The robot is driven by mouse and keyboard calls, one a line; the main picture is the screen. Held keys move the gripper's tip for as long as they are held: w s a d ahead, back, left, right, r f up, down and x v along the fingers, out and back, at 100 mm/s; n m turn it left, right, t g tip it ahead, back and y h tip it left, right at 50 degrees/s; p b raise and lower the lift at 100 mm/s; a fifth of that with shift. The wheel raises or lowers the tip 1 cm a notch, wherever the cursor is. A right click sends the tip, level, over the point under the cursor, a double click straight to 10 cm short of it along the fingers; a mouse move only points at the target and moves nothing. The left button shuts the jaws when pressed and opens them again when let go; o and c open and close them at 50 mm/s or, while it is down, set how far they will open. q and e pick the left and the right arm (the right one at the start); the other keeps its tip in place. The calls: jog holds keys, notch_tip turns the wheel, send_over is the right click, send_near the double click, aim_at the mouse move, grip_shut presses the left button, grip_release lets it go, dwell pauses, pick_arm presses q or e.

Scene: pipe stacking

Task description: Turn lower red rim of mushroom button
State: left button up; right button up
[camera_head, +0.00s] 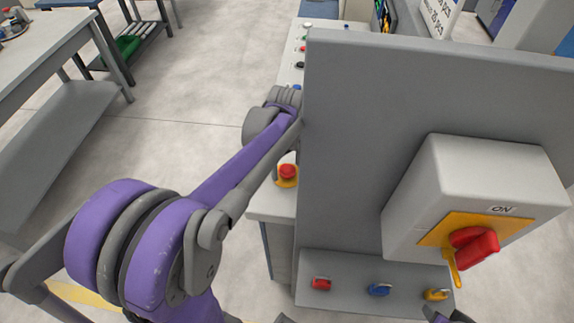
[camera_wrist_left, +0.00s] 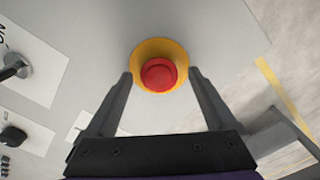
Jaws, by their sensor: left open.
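The red mushroom button (camera_wrist_left: 159,74) has a round cap inside a wider red lower rim and sits on a yellow base on a light grey surface. In the left wrist view, my left gripper (camera_wrist_left: 160,76) is open, with one finger on each side of the button. I cannot tell whether the fingertips touch it. In the head view, a red mushroom button (camera_head: 288,171) shows at the near corner of a grey console, and it looks like the same one. My left arm reaches over there, but its gripper is hidden behind the grey panel.
The tall grey panel (camera_head: 380,90) stands right of my left forearm and carries a red rotary switch (camera_head: 474,246). Red (camera_head: 321,284), blue (camera_head: 379,289) and yellow (camera_head: 436,294) knobs sit below. A workbench (camera_head: 45,45) stands at upper left, with open floor between.

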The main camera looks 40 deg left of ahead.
pick_arm(q)
jog(key=c, duration=1.4)
jog(key=shift+m, duration=0.3)
jog(key=shift+m, duration=1.2)
jog(key=shift+m+b, duration=0.45)
jog(key=shift+m, duration=1.35)
